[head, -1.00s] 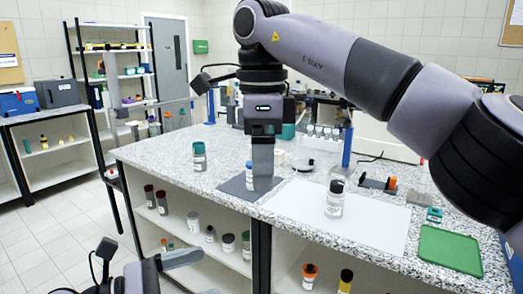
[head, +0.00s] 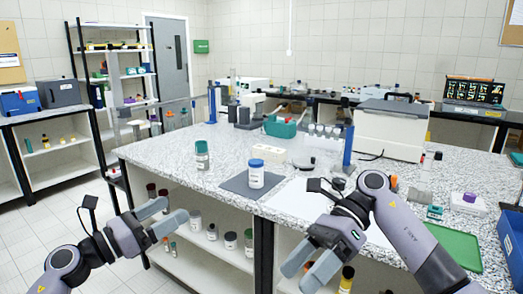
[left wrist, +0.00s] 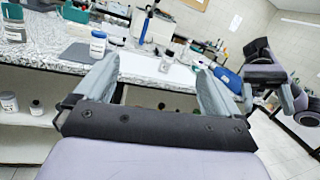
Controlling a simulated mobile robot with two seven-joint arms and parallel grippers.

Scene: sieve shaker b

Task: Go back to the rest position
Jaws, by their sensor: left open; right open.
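My left gripper (head: 168,212) is open and empty in front of the bench's left part, its fingers angled up to the right. Its two spread fingers also show in the left wrist view (left wrist: 154,70), with nothing between them. My right gripper (head: 304,274) is open and empty, low in front of the bench's front edge and pointing down to the left. A white jar with a blue lid (head: 256,174) stands upright on the grey mat (head: 234,184), apart from both grippers. The jar also shows in the left wrist view (left wrist: 98,45).
The speckled bench (head: 170,150) carries a teal-lidded jar (head: 202,156), a white sheet (head: 285,201), a green mat (head: 452,247) and a white machine (head: 388,130). Shelves under its front edge hold several jars, close behind both grippers. Floor at left is clear.

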